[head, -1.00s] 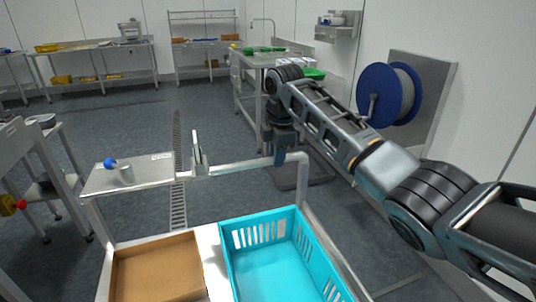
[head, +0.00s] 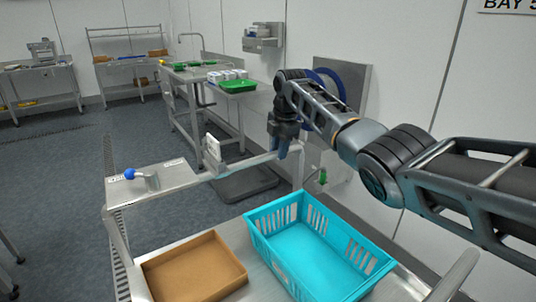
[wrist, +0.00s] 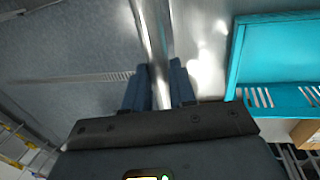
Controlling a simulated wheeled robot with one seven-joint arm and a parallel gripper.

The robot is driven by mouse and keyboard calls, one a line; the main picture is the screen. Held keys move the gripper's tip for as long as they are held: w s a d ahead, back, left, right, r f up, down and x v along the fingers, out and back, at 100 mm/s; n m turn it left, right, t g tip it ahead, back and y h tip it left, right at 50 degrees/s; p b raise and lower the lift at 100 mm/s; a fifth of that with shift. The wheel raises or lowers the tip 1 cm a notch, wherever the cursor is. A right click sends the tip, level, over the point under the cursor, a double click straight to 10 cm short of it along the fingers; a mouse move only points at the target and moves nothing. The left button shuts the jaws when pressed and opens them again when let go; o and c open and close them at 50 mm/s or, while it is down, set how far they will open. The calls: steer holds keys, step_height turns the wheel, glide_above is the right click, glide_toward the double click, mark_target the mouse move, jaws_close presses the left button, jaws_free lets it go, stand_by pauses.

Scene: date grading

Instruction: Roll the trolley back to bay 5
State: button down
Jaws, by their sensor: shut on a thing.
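The trolley (head: 215,230) stands in front of me in the head view, a pale metal deck with a raised handle bar (head: 240,166). My gripper (head: 284,150) is shut on the handle bar near its right end. In the wrist view the bar (wrist: 152,35) runs between my two blue fingers (wrist: 160,85). A turquoise crate (head: 250,232) and a brown tray (head: 195,268) sit on the deck. A small shelf with a blue knob (head: 165,178) is at the bar's left end. A sign reading "BAY 5" (head: 508,4), cut off at the edge, is on the wall at upper right.
A steel bench (head: 190,78) with green trays stands against the back wall. A blue hose reel (head: 327,83) hangs on the right wall, partly behind my arm. A dark floor plate (head: 245,182) lies behind the bar. Open grey floor (head: 60,180) is at left.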

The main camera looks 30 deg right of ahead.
steer(key=shift+d, duration=0.4)
steer(key=c, duration=0.9)
jaws_free()
steer(key=shift+c, duration=0.2)
step_height(320, 180, up, 8)
steer(key=s, duration=0.1)
steer(key=shift+s+f, duration=0.2)
steer(key=shift+s, duration=0.05)
steer(key=shift+s, duration=0.1)
